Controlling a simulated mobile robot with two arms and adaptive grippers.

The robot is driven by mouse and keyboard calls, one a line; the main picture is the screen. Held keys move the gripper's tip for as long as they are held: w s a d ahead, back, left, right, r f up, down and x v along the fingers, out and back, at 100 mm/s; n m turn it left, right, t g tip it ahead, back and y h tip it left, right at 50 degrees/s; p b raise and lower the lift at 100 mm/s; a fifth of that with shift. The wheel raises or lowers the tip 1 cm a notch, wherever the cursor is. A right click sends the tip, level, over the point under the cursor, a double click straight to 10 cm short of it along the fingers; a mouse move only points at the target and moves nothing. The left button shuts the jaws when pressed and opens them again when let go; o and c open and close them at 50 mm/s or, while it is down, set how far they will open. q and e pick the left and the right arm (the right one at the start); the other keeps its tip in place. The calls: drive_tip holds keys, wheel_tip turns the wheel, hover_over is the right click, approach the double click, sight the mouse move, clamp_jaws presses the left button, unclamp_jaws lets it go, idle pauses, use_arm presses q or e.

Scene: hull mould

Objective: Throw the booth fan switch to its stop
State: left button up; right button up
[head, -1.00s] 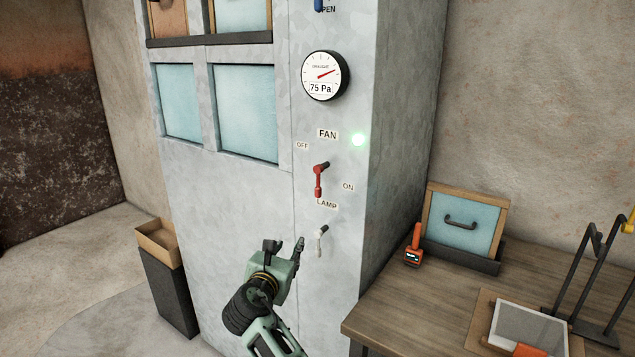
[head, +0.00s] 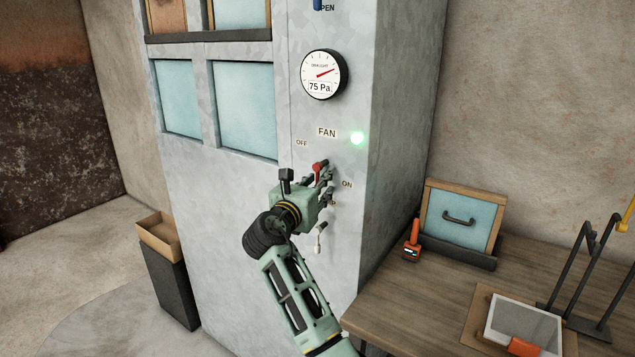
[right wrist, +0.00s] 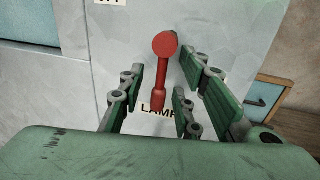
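The red fan switch (head: 318,167) is on the grey booth front under the FAN label (head: 327,132). Its handle hangs down from its round top. The OFF label (head: 301,142) is up and left of it, and the ON label (head: 347,184) is low and right. My right gripper (head: 326,184) is at the switch and partly hides it. In the right wrist view the red switch (right wrist: 159,90) stands between the spread fingers of my right gripper (right wrist: 158,98), with gaps on both sides. My left gripper is not in view.
A green light (head: 357,138) glows beside FAN. The gauge (head: 323,75) reads 75 Pa. The white lamp switch (head: 319,236) is just below my right gripper. A wooden bench (head: 400,310) stands to the right with an orange device (head: 411,245) on it.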

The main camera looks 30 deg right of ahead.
drive_tip(key=shift+c, duration=0.5)
clamp_jaws()
